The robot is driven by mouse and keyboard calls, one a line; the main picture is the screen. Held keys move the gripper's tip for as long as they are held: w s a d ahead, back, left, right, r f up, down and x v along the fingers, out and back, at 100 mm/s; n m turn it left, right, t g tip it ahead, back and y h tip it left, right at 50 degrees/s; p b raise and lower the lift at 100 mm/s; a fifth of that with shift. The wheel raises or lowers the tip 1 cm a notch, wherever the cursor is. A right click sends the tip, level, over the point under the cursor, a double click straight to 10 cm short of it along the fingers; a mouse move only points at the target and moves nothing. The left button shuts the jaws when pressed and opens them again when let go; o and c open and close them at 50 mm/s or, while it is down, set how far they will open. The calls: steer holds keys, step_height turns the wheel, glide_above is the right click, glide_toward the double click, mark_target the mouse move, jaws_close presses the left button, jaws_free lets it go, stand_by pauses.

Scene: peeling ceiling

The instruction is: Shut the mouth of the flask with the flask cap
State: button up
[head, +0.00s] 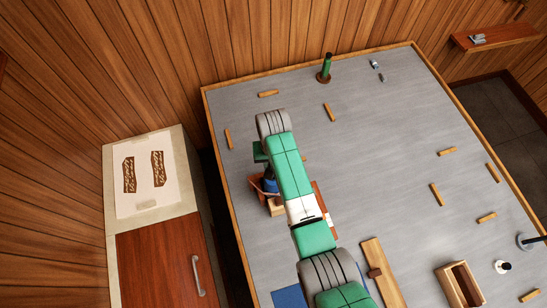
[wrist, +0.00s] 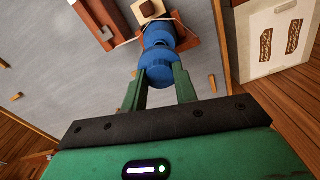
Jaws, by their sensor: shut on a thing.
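My gripper (wrist: 158,72) is shut on a round blue piece (wrist: 160,66), which looks like the flask cap. Right beyond it is a second blue, rounded body (wrist: 158,35), apparently the flask, by a brown wooden stand. The two blue parts line up closely; I cannot tell if they touch or if the cap is seated. The flask's mouth is hidden. In the head view, blue (head: 270,185) shows beside my arm at the stand, and my gripper (head: 262,168) is mostly hidden there.
The brown stand (head: 262,200) has a pale block (head: 276,207) and a thin cord beside it. Several small wooden bars lie scattered on the grey table (head: 375,140). A green bottle-like thing (head: 327,65) stands at the back. An open wooden box (head: 458,285) is at front right.

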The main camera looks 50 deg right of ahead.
step_height(320, 180, down, 6)
steer(key=b, duration=0.4)
steer(key=shift+r, duration=0.15)
steer(key=shift+r+n+p, duration=0.2)
steer(key=shift+n+p, duration=0.2)
steer(key=shift+n, duration=0.2)
steer(key=n+p, duration=0.1)
steer(key=n, duration=0.3)
steer(key=shift+n, duration=0.4)
steer(key=n, duration=0.3)
steer(key=shift+f, duration=0.1)
steer(key=n+p, duration=0.1)
steer(key=n, duration=0.3)
steer(key=shift+n, duration=0.3)
steer(key=shift+f+b, duration=0.6)
steer(key=shift+f, duration=0.3)
